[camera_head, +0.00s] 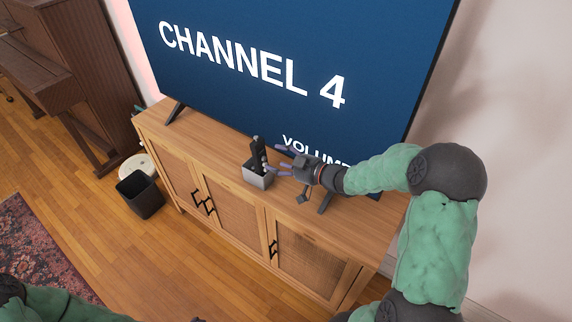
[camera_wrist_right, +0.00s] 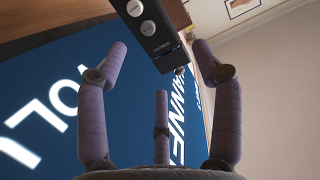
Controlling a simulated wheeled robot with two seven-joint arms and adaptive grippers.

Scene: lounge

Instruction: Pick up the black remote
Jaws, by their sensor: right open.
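The black remote (camera_head: 257,147) stands upright in a small grey holder (camera_head: 257,179) on top of the wooden cabinet. My right gripper (camera_head: 280,160) is open just to the right of the remote, its purple fingers pointing toward it. In the right wrist view the remote (camera_wrist_right: 150,28) shows large at the top, with round light buttons, in the gap between the spread fingertips. I see no finger closed on it; whether any finger touches it I cannot tell. The remote's lower part is hidden in the holder. My left arm shows at the lower left, but its gripper is out of view.
A large TV (camera_head: 290,60) stands right behind the holder, showing channel and volume text. The cabinet top (camera_head: 215,147) is clear to the left of the holder. A black bin (camera_head: 139,196) stands on the floor left of the cabinet, near a piano (camera_head: 95,70).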

